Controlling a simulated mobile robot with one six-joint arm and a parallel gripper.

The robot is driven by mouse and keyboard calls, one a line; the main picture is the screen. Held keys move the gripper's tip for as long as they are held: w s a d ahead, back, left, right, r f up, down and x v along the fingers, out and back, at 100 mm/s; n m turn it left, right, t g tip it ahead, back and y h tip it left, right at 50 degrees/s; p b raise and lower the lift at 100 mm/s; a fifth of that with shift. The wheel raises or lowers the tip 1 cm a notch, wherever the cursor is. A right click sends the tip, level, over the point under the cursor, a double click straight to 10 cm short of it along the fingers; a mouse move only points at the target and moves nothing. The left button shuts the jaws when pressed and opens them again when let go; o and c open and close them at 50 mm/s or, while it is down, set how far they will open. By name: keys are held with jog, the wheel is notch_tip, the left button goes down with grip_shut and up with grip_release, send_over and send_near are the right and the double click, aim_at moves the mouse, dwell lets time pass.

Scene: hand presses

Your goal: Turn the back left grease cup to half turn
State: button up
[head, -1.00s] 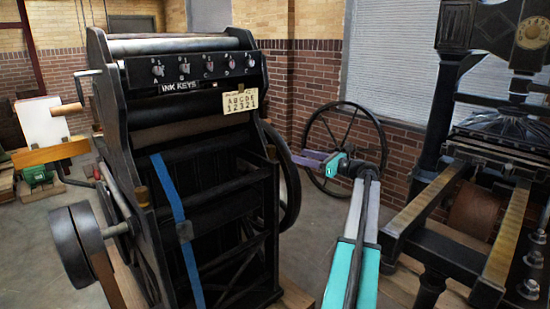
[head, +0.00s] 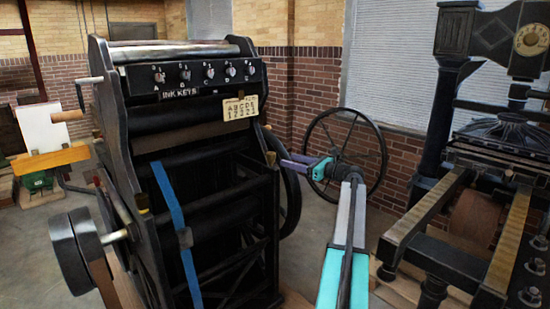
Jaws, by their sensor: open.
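My gripper (head: 284,161), with purple fingers behind a teal wrist, reaches left toward the right side of the black press with the ink keys. It is open and nothing shows between its fingers. A small brass-coloured fitting (head: 271,158) shows on that side of the press, close to the fingertips; I cannot tell whether they touch. Another small brass-coloured fitting (head: 142,200) sits on the left side of the press. Either may be a grease cup, but they are too small to read a turn mark. I cannot tell which is the back left grease cup.
The black press (head: 215,130) carries a row of ink keys (head: 208,73) and a lettered plate (head: 240,108). A spoked wheel (head: 383,160) stands behind my arm. A second press (head: 440,205) with two rails is at right, with several silver knobs (head: 532,267). Floor shows between the presses.

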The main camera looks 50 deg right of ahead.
aim_at(271, 156)
jog(key=w, duration=0.2)
jog(key=w+a, duration=0.1)
jog(key=w, duration=0.5)
jog(key=shift+w+a, duration=0.25)
jog(key=c, duration=1)
jog(key=shift+c, duration=0.2)
